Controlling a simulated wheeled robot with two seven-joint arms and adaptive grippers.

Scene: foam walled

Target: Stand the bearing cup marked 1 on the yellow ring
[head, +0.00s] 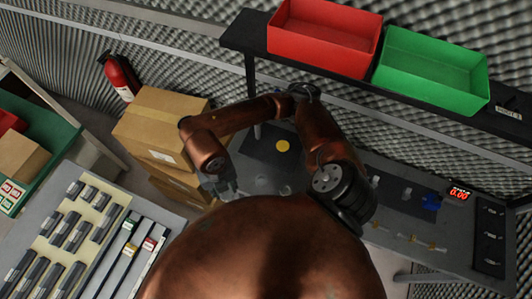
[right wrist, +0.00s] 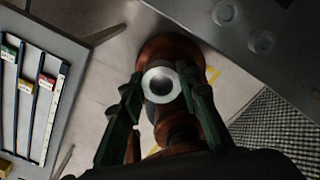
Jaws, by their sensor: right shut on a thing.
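My right gripper (head: 228,188) hangs over the front left of the grey table in the head view. In the right wrist view its two dark fingers (right wrist: 160,95) are shut on a pale, round cup (right wrist: 147,84) with a dark centre, seen end-on. No number can be read on it. A yellow round shape (head: 283,146), which looks like the yellow ring, lies on a dark mat (head: 258,143) behind and right of the gripper, apart from it. Whether its middle is open is too small to tell. My left gripper is not in view.
Faint round pieces (head: 262,181) sit on the table right of the gripper. Small fittings, a blue part (head: 431,203) and a red-digit display (head: 459,193) stand farther right. Red (head: 325,38) and green (head: 433,70) bins sit on the shelf above. Cardboard boxes (head: 158,125) stand left.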

